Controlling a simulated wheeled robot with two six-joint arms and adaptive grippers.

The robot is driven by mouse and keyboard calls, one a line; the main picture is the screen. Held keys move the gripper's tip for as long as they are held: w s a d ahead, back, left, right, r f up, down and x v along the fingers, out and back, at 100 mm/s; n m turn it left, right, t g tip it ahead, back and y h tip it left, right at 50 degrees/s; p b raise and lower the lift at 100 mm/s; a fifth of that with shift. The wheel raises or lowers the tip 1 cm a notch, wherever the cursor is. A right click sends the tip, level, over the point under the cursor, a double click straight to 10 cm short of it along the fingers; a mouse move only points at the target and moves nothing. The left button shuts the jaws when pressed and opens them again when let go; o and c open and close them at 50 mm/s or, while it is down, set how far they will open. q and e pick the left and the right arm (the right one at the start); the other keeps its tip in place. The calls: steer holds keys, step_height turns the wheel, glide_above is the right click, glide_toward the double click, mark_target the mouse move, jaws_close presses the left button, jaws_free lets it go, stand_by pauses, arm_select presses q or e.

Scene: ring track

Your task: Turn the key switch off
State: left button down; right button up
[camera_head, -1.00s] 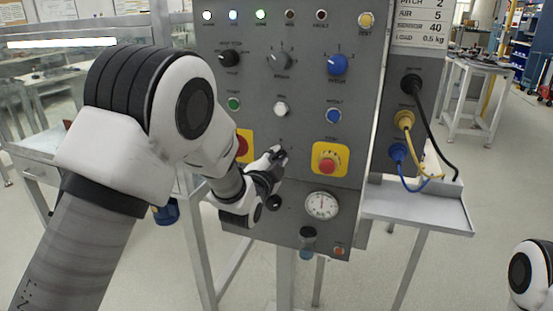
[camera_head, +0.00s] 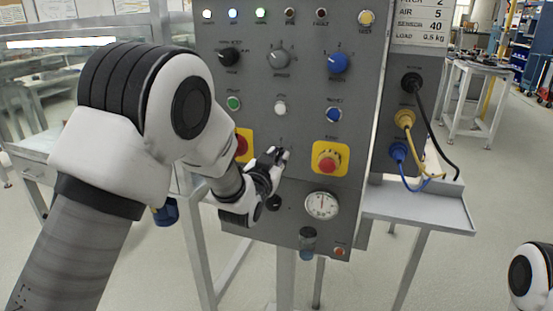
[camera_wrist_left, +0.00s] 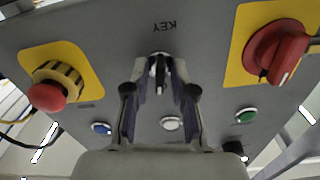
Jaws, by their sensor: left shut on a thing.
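The key switch (camera_wrist_left: 159,64) sits on the grey panel by the label "KEY", which appears upside down in the left wrist view. Its dark key has a pale line and lies between the fingertips. My left gripper (camera_wrist_left: 160,78) is shut on the key, one finger on each side. In the head view my left gripper (camera_head: 281,156) is at the panel between the two yellow plates and hides most of the key switch. My right gripper is out of view; only a white and black part of my right arm shows at the lower right edge.
A red emergency stop button (camera_head: 327,164) on a yellow plate is just right of my left gripper. A red rotary switch (camera_wrist_left: 279,50) on another yellow plate is on the other side. A gauge (camera_head: 321,205) is below. Cables (camera_head: 433,140) hang at the panel's right side.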

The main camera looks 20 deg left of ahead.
arm_select(q)
steer(key=shift+n, duration=1.1)
steer(key=c, duration=1.3)
jaws_free()
steer(key=shift+o, duration=0.2)
steer(key=s, duration=1.2)
steer(key=shift+a, duration=0.15)
